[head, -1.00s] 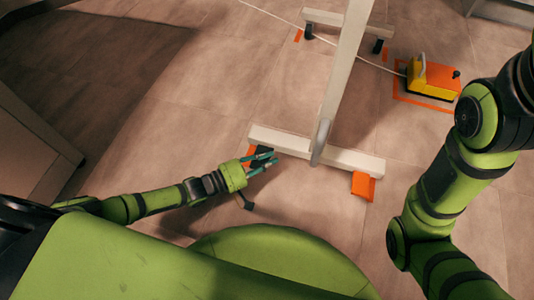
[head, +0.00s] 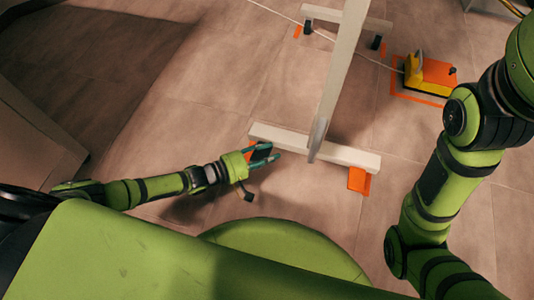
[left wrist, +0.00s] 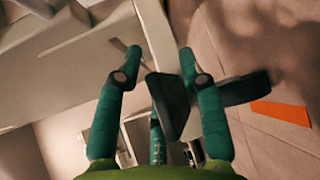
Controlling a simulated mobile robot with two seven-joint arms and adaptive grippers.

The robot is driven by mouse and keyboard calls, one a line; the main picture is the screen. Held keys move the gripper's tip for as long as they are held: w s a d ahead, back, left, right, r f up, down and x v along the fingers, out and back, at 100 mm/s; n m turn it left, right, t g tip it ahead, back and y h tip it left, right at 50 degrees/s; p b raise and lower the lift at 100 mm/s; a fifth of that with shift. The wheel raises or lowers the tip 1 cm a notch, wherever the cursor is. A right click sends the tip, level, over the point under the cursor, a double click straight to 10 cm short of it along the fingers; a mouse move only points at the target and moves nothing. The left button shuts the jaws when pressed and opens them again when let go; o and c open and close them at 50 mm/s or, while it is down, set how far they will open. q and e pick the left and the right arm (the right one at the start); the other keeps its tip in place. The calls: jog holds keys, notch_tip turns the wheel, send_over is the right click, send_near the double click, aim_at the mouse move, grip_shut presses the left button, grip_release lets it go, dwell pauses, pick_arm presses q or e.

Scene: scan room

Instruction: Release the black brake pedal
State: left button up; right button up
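The black brake pedal (left wrist: 168,106) shows in the left wrist view as a dark slab between the teal fingers of my left gripper (left wrist: 160,65). The fingers stand apart on either side of it, with visible gaps. In the head view my left gripper (head: 275,151) reaches the left end of the white base beam (head: 330,152), and the dark pedal (head: 262,152) shows between its fingers, partly hidden. Whether a finger touches the pedal I cannot tell. My right arm stands at the right, and its gripper is out of the frame.
A white post (head: 340,70) rises from the beam. Orange floor marks lie at the beam's ends, one at the right end (head: 359,180). A yellow and orange foot-switch box (head: 430,75) sits at the upper right, with a white cable (head: 345,52) along the floor.

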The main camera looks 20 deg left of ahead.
pick_arm(q)
jog(key=v, duration=1.2)
jog(key=shift+a, duration=0.1)
dwell(0.4)
